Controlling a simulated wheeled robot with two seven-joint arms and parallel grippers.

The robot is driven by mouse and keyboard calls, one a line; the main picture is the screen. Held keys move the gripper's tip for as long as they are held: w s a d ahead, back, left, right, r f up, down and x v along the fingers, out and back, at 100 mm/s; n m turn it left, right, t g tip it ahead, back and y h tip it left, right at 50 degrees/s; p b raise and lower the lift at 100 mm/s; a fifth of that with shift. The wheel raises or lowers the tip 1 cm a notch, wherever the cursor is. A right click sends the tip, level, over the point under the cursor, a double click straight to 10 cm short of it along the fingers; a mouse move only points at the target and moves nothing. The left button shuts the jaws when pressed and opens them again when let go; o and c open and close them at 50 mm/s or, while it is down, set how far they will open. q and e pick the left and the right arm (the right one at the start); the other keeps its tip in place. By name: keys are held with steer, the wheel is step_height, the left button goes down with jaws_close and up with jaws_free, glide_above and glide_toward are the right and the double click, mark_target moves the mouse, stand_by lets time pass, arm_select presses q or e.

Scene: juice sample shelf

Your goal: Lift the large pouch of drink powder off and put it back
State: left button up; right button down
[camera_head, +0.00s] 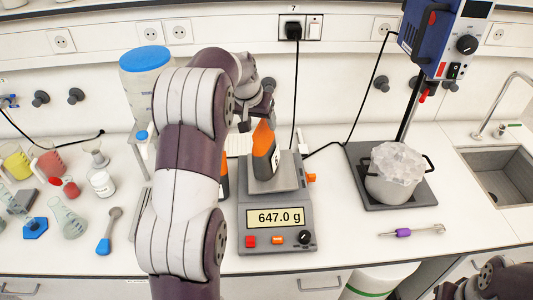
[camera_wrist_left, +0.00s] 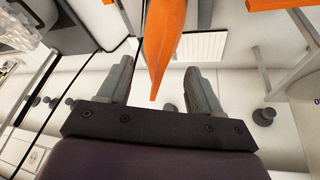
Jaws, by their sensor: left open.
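The orange and dark pouch (camera_head: 264,152) of drink powder stands upright on the pan of the grey scale (camera_head: 275,240), whose display reads 647.0 g. My left gripper (camera_head: 258,106) is just above and behind the pouch's top. In the left wrist view the open fingers (camera_wrist_left: 158,88) stand on either side of the pouch's narrow top edge (camera_wrist_left: 160,45), with a gap on both sides. A second orange object (camera_head: 224,180) is mostly hidden behind my left arm. Part of my right arm shows at the lower right; its fingers cannot be made out.
A stirrer with a steel pot (camera_head: 388,182) stands right of the scale, and a purple-handled tool (camera_head: 405,231) lies in front of it. A blue-lidded jar (camera_head: 145,75) is behind my left arm. Flasks and bottles crowd the left. A sink (camera_head: 500,172) is at the far right.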

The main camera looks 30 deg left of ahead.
mark_target(263, 130)
arm_select(q)
steer(key=shift+p+x, duration=0.95)
steer(key=shift+x, duration=0.15)
steer(key=x, duration=0.3)
steer(key=shift+w+f, duration=0.1)
steer(key=shift+s, duration=0.2)
steer(key=shift+f, duration=0.1)
jaws_close()
steer(key=shift+w, duration=0.15)
